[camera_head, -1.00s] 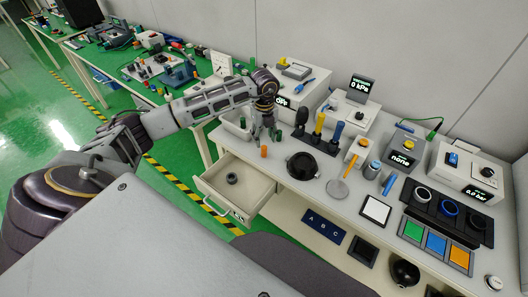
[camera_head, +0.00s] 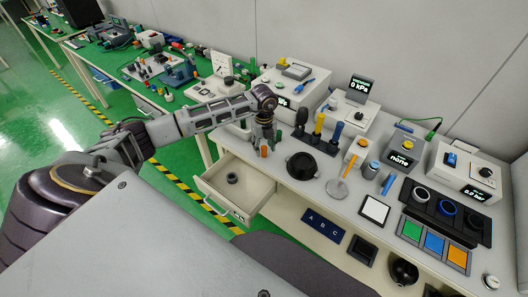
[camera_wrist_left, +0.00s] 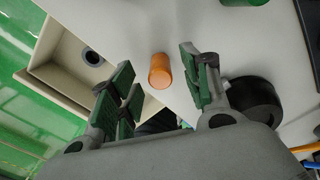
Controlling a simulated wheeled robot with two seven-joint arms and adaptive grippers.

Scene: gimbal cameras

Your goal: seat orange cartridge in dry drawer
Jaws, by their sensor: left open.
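The orange cartridge (camera_head: 264,152) stands upright on the light worktop near its left end, just right of the open drawer. It also shows in the left wrist view (camera_wrist_left: 160,72). The drawer (camera_head: 211,192) is pulled out, with a dark ring-shaped seat (camera_head: 232,178) on its floor; it also shows in the left wrist view (camera_wrist_left: 52,77). My left gripper (camera_head: 262,140) is open above and behind the cartridge, its fingers pointing down. In the left wrist view the cartridge appears between the spread green-padded fingers, with gaps on both sides. My right gripper is not in view.
A black round dish (camera_head: 301,166) stands close to the right of the cartridge. A green cylinder (camera_head: 278,137) and upright tools (camera_head: 319,124) stand behind it. A grey box with a display (camera_head: 300,84) is at the back.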

